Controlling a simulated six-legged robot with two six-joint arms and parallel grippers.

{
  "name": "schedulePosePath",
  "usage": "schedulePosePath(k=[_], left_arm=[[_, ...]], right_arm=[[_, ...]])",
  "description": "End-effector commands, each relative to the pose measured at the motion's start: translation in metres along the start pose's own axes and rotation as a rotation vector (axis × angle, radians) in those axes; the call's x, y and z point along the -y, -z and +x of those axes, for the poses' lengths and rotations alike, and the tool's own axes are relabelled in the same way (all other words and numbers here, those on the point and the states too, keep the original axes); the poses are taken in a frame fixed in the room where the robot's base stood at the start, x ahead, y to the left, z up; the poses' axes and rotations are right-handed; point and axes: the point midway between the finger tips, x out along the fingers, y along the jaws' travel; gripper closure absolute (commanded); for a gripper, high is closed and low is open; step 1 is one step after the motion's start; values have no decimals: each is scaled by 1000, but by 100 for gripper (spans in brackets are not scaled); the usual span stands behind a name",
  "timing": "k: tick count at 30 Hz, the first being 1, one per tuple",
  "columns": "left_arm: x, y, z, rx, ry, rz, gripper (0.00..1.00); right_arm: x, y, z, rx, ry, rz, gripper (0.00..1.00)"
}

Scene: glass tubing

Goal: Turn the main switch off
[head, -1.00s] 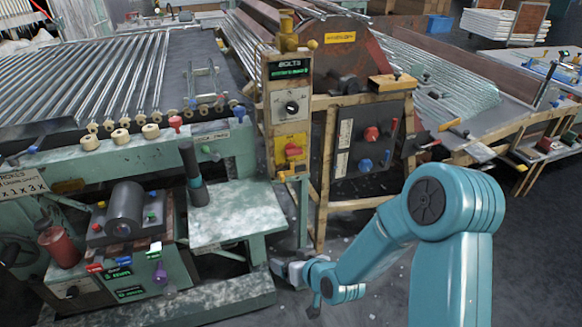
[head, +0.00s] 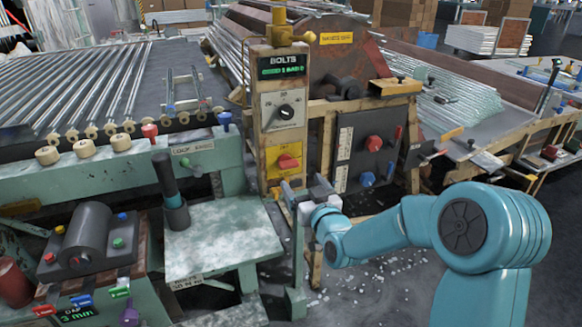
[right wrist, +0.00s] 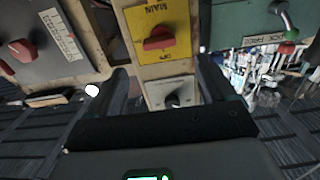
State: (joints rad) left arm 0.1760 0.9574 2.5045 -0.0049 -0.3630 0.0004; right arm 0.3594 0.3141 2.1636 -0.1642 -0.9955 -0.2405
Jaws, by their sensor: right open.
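The main switch is a red handle (head: 287,161) on a yellow plate (head: 272,172), low on the narrow upright panel (head: 262,112) in the head view. Its handle lies roughly crosswise. In the right wrist view, the red handle (right wrist: 158,38) shows at the top centre beside the word MAIN. My right gripper (head: 297,192) is just below and in front of the yellow plate. It is open and empty. In the right wrist view, its two fingers (right wrist: 166,82) stand apart, with the red handle beyond them and not between them. My left gripper is not in view.
A black dial (head: 286,112) sits above the switch. A grey box with a red knob (head: 373,143) and a blue knob (head: 367,179) is at right. A pale green bench (head: 215,238) with a dark upright cylinder (head: 170,190) stands at left.

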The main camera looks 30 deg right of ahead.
Motion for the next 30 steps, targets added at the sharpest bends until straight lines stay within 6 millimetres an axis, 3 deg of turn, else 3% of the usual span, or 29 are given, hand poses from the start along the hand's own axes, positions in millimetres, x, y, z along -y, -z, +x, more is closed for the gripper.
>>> schedulePosePath(k=[6,12,25,30], left_arm=[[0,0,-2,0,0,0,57],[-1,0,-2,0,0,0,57],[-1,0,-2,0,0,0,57],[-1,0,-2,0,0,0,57]], right_arm=[[-1,0,52,0,0,0,17],[-2,0,82,1,1,1,17],[-2,-1,93,2,0,1,17],[-2,-1,93,2,0,1,72]])
